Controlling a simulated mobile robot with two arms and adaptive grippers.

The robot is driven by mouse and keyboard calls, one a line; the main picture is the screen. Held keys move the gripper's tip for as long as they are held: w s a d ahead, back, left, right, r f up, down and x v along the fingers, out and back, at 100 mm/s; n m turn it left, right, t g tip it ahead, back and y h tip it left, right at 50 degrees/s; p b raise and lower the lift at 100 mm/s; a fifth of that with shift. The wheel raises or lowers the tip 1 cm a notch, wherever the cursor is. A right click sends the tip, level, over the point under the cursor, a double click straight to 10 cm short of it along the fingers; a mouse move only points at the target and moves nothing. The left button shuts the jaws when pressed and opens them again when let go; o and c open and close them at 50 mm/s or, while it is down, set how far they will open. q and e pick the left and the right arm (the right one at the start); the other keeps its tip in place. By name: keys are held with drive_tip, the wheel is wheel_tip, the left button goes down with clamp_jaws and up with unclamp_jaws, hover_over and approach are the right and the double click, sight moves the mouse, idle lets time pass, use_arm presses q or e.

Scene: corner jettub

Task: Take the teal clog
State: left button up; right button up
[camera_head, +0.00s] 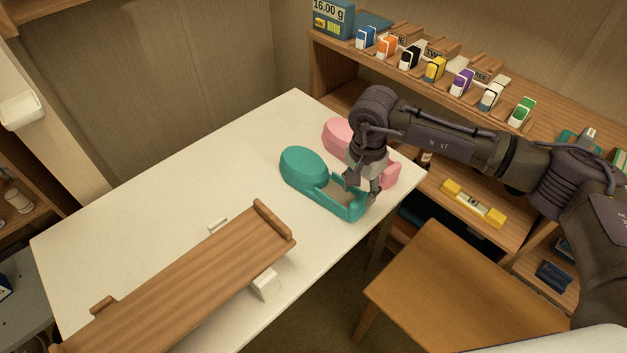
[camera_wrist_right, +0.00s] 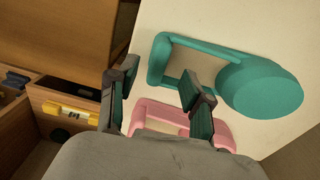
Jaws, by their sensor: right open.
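The teal clog (camera_head: 303,167) lies on the white table near its right corner, its rounded toe towards the back left and its open heel towards the front right. In the right wrist view the teal clog (camera_wrist_right: 262,90) lies beyond the fingers, toe to the right. My right gripper (camera_head: 363,190) is open and empty, pointing down over the heel end of the teal clog; I cannot tell if it touches. It also shows in the right wrist view (camera_wrist_right: 158,95). A pink clog (camera_head: 338,133) lies just behind, partly hidden by my right gripper. My left gripper is not in view.
A wooden rack board (camera_head: 190,275) lies along the table's front left. A shelf (camera_head: 330,45) with several coloured small boxes stands behind. A wooden stool or chair seat (camera_head: 440,285) stands at the front right. The table's back left is clear.

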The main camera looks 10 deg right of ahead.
sight(359, 198)
wheel_tip(359, 198, down, 2)
drive_tip(key=shift+d+f+b, duration=0.1)
drive_tip(key=shift+b, duration=0.2)
wheel_tip(359, 198, down, 3)
drive_tip(key=shift+r+b, duration=0.2)
drive_tip(key=shift+b, duration=0.4)
drive_tip(key=shift+f, duration=0.15)
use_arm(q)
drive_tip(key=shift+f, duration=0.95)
use_arm(e)
clamp_jaws()
